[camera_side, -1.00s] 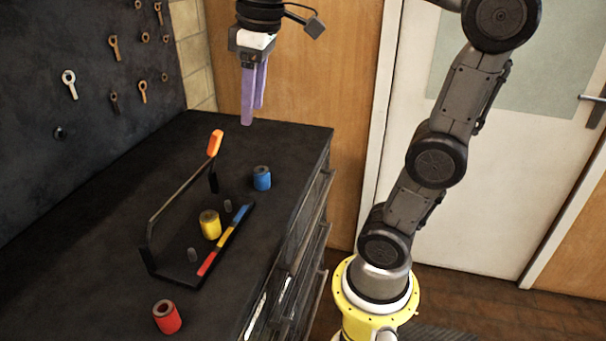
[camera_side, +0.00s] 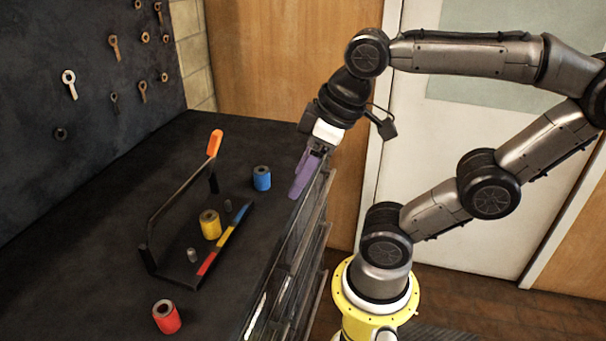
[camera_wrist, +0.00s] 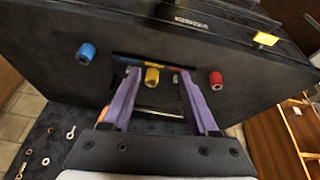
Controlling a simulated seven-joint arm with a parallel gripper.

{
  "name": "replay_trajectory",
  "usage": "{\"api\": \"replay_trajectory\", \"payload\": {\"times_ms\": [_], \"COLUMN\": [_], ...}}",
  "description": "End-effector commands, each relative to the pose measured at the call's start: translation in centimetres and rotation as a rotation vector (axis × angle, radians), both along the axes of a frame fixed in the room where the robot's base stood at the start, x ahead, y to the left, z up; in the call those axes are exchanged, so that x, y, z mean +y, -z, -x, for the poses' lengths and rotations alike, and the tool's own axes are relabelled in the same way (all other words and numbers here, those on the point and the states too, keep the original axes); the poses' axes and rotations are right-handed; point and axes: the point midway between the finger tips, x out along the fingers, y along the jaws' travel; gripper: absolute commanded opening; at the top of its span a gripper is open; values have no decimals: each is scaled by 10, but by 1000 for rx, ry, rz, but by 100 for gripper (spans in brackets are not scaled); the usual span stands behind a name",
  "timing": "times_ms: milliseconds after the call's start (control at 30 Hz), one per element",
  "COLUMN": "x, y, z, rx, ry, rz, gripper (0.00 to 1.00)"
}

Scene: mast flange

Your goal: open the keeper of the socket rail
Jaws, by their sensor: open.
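The socket rail (camera_side: 178,276) is a black tray with a red, yellow and blue strip, standing on the dark bench. Its keeper (camera_side: 179,192) is a thin dark bar with an orange handle (camera_side: 215,143), running along the rail's back side between two end posts. The handle end is by the far post; I cannot tell whether it touches. A yellow socket (camera_side: 210,225) stands in the rail between two small grey pegs. My gripper (camera_side: 294,196) is open and empty, tilted, near the bench's right edge and apart from the rail. In the wrist view my gripper (camera_wrist: 160,74) frames the rail.
A blue socket (camera_side: 262,178) stands beyond the rail, between it and my gripper. A red socket (camera_side: 167,317) stands at the near end. A dark pegboard (camera_side: 85,75) with hanging wrenches rises behind the bench. The bench top around the rail is mostly clear.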

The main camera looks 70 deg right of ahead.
Motion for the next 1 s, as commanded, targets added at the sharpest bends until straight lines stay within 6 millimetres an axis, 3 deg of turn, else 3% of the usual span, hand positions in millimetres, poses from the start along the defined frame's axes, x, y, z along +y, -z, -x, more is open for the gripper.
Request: {"api": "replay_trajectory", "payload": {"times_ms": [367,567,700,1000], "x": [0,1,6,22], "y": [5,4,1,-14], "z": [2,1,-2,-23], "rx": [-6,-8,-19,0], "ry": [4,85,313,1023], "rz": [-3,-39,-170,-607], "gripper": [60,24,0,0]}}
